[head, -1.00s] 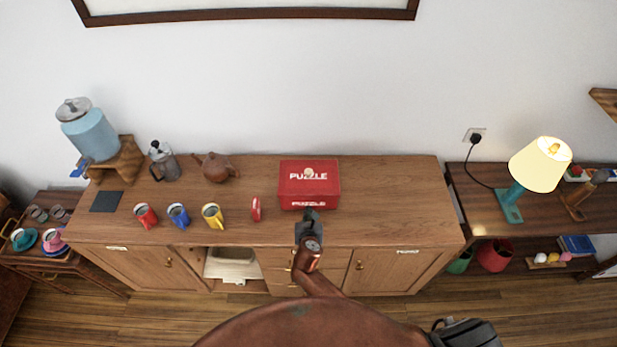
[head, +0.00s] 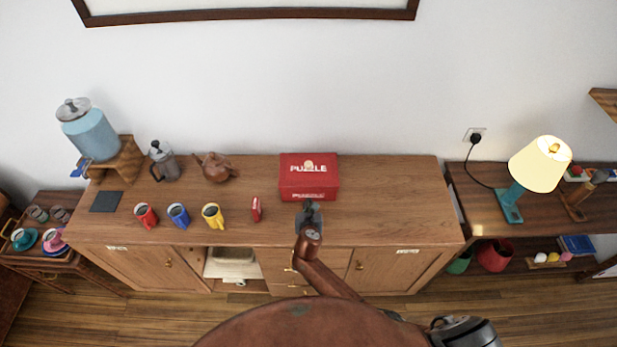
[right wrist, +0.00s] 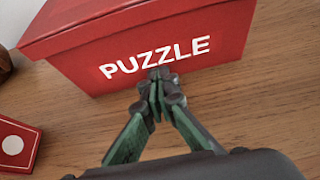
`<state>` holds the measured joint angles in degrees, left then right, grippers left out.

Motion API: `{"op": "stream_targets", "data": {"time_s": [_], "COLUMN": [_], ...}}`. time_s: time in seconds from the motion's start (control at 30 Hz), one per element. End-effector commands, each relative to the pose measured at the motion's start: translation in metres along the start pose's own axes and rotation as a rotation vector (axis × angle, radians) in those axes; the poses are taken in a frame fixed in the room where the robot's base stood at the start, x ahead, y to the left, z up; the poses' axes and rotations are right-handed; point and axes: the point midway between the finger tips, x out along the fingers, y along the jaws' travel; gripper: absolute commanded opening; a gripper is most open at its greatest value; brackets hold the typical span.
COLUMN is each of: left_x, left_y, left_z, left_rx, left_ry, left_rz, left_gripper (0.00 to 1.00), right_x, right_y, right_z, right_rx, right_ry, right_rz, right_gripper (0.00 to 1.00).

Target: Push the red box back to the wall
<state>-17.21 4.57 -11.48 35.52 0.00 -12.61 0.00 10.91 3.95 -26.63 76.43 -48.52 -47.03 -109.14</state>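The red box (head: 309,175), lettered PUZZLE, sits on the wooden sideboard (head: 390,200) near its back edge, close to the white wall (head: 330,90). My right gripper (head: 309,207) is at the front face of the box. In the right wrist view the red box (right wrist: 150,50) fills the top, and the right gripper's fingertips (right wrist: 160,82) are together with nothing between them. They are at the box's front face, below the lettering, and appear to touch it. My left gripper is not in view.
A small red item (head: 256,209) stands left of the box, beside yellow (head: 212,215), blue (head: 178,215) and red (head: 145,215) mugs. A brown teapot (head: 215,167) and a coffee pot (head: 164,162) are behind them. The sideboard's right part is clear.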

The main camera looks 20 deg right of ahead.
Motion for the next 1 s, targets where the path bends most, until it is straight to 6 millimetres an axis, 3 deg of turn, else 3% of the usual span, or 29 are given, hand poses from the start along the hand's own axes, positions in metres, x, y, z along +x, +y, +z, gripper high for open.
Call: {"op": "stream_targets", "data": {"time_s": [1.0], "left_x": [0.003], "left_y": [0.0], "left_z": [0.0], "left_rx": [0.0], "left_ry": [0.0], "left_rz": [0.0], "left_gripper": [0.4], "right_x": [0.035], "right_y": [-0.001], "right_z": [0.019], "right_rx": [0.001], "right_ry": [-0.001], "right_rz": [-0.001], "right_gripper": [0.0]}}
